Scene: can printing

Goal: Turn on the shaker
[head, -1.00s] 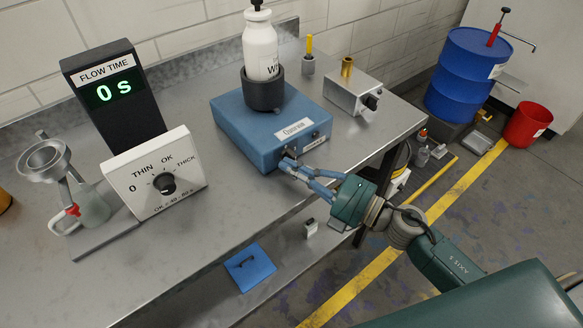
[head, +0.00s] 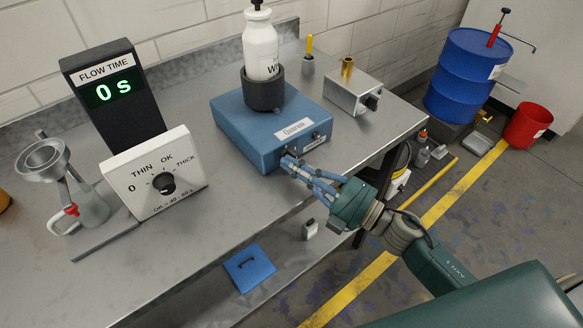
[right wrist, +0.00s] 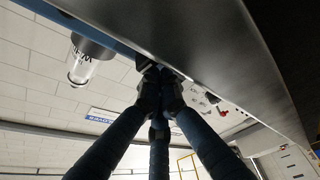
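The shaker is a blue box (head: 235,127) on the steel bench in the head view. A white bottle (head: 261,50) stands upright in the dark round holder (head: 262,95) on its top. A small dark control (head: 316,135) shows on the front face's right part. My right gripper (head: 287,164) is at the lower front of the shaker, its fingers drawn together and the tips touching or very near the face. In the right wrist view the fingers (right wrist: 160,82) converge at a dark piece against the shaker. Whatever is between the tips is hidden. My left gripper is out of view.
A flow time display (head: 108,90) reads 0 s, behind a white dial box (head: 154,180). A metal flow cup (head: 43,158) stands left. A grey box (head: 350,95) with a dark knob sits right of the shaker. Bare bench lies in front of the shaker.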

